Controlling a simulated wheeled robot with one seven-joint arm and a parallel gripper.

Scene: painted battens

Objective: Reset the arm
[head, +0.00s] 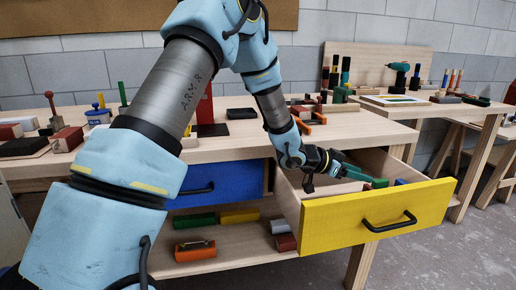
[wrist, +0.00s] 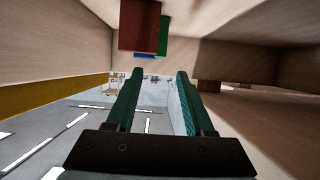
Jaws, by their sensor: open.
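My arm reaches down from the upper left to the open yellow-fronted drawer (head: 340,222) in the head view. My gripper (head: 364,177) is low over or within the drawer's opening, close to its contents. In the wrist view my gripper (wrist: 160,74) has two dark green fingers standing apart, with nothing between them. A red block (wrist: 139,25), a green piece (wrist: 163,36) and a blue piece (wrist: 145,55) show beyond the fingertips, apart from them. In the head view the fingers and the green contents overlap, so their exact edges are hard to tell.
A blue drawer (head: 212,184) is shut to the left. The workbench top (head: 235,150) carries several tools and blocks, including a red upright piece (head: 205,108). Several coloured blocks lie on the lower shelf (head: 222,262). Grey floor (head: 440,262) is clear at the right.

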